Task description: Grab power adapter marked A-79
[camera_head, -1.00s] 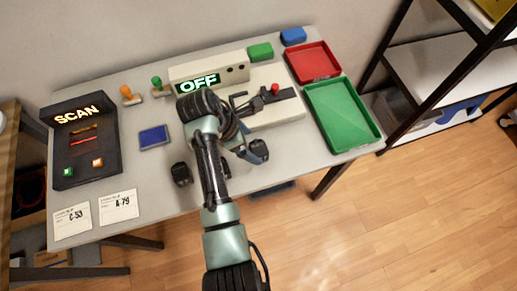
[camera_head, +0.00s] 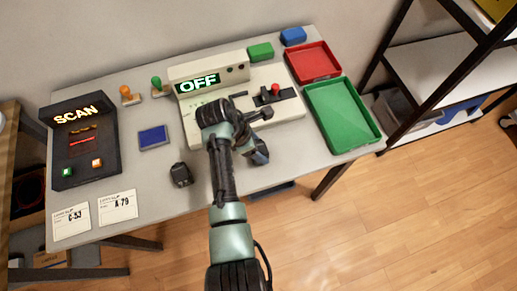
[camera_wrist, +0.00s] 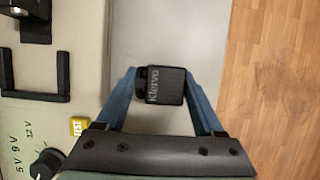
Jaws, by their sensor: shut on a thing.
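My gripper (camera_wrist: 163,78) has its blue fingers shut on a black power adapter (camera_wrist: 167,87) marked "Klervo". No A-79 marking is readable on it. In the head view my gripper (camera_head: 258,153) is at the table's front edge, right of the middle, and my arm hides most of what it holds. Another black adapter (camera_head: 181,174) lies on the table to the left of my arm. A white card (camera_head: 117,207) reading A-79 lies at the front left, beside a card (camera_head: 72,221) reading C-53.
A test station (camera_head: 276,112) with an OFF display stands behind my gripper. Its dial (camera_wrist: 45,163) is at the wrist view's lower left. A red tray (camera_head: 313,64) and a green tray (camera_head: 342,116) are at the right, a scanner (camera_head: 82,140) and blue pad (camera_head: 153,138) at the left.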

